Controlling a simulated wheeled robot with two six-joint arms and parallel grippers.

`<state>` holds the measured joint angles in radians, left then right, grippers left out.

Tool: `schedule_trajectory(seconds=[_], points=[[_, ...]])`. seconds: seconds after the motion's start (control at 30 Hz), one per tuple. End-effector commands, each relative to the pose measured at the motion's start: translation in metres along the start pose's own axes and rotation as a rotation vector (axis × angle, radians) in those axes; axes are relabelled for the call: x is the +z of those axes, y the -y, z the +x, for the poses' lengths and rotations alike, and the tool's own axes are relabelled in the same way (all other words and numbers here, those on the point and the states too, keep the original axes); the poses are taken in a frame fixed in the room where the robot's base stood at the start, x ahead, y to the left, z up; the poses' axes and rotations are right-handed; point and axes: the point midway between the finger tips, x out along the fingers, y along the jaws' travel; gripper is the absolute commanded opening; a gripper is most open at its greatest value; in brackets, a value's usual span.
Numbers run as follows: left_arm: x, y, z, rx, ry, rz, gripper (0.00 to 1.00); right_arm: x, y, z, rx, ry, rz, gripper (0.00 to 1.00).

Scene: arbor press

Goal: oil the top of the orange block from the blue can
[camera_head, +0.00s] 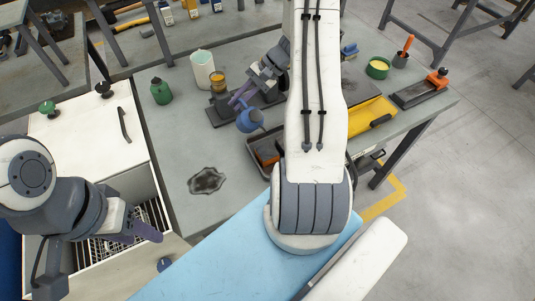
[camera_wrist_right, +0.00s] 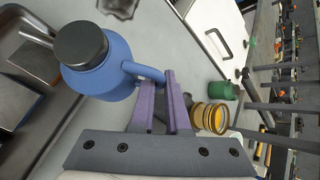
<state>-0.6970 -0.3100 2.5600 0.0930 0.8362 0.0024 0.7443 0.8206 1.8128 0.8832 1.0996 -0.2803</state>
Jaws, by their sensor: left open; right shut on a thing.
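The blue can (camera_head: 249,121) is held above the grey workbench by my right gripper (camera_head: 242,97), whose purple fingers are shut on its handle. The right wrist view shows the can's blue body (camera_wrist_right: 105,78) and dark cap, with the handle between the fingertips (camera_wrist_right: 166,82). An orange-sided block with a dark top (camera_head: 267,155) lies in a grey tray just below the can in the head view, partly hidden by my right arm. The can and block look apart. My left gripper (camera_head: 140,235) is open and empty over the open drawer at the lower left.
The tray (camera_head: 255,172) is partly behind my arm. A yellow tray (camera_head: 371,119) lies right.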

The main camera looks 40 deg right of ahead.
Motion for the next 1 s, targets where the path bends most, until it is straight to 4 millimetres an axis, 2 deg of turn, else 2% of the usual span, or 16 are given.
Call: schedule_trajectory(seconds=[0.83,1.0], points=[[-0.0001,0.0,-0.0004,0.0,0.0,0.0,0.5,0.0001,0.0004,-0.0003,-0.001,0.0,0.0,0.0],[0.0005,0.0007,0.0092,0.0,0.0,0.0,0.5,0.0009,-0.0002,-0.0017,-0.028,-0.008,-0.025,0.0]])
